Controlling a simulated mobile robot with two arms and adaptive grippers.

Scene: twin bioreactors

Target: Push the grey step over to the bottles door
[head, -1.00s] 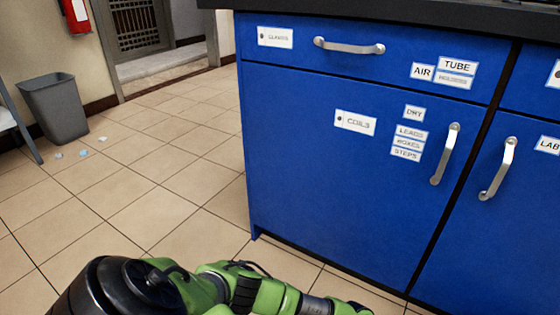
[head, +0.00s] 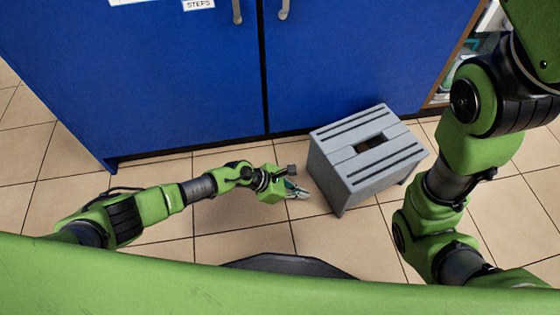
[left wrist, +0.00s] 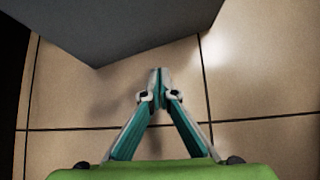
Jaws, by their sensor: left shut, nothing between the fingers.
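The grey step (head: 372,166) stands upright on the tiled floor in the head view, close in front of the blue cabinet, with slats and a slot in its top. My left gripper (head: 298,190) is low by the floor, just left of the step, its fingers shut and empty. In the left wrist view, the closed fingertips (left wrist: 158,78) point toward the step's dark grey side (left wrist: 120,28), with a small gap seeming to remain. My right gripper is out of the picture; only its arm shows at the right. No label reading bottles shows, so I cannot tell which door that is.
Blue cabinet doors (head: 360,60) with metal handles stand behind the step; a label on the left door (head: 170,90) reads STEPS. An open shelf (head: 478,55) with items is at the right. My right arm hangs right of the step. Floor left of my left gripper is clear.

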